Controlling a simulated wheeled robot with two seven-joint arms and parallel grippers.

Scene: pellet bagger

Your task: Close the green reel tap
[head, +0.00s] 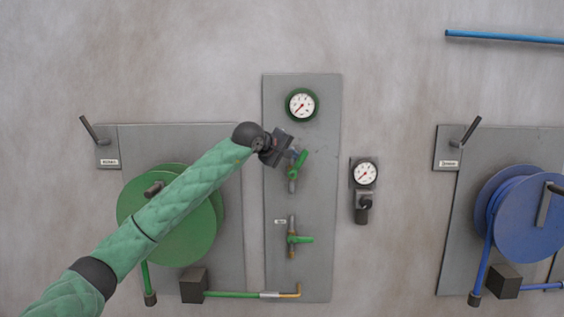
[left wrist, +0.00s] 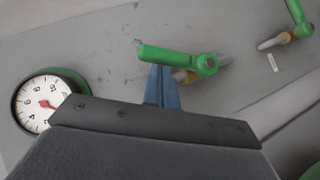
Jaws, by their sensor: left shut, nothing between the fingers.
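Two taps with green lever handles sit on the grey middle panel (head: 320,200). The upper tap's handle (head: 299,165) slants up and to the right of its vertical pipe. The lower tap's handle (head: 301,240) points right, across its pipe, with a small label beside it. My left gripper (head: 297,154) is shut and empty, beside the upper handle. In the left wrist view its blue fingertips (left wrist: 161,85) meet the edge of the upper handle (left wrist: 172,56); I cannot tell whether they touch. The lower handle (left wrist: 298,13) shows at top right. My right gripper is out of view.
A green-rimmed gauge (head: 301,105) is above the taps. A second gauge (head: 365,174) with a dark fitting is to the right. The green reel (head: 160,230) is at left, partly behind my arm. A blue reel (head: 535,225) is at far right.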

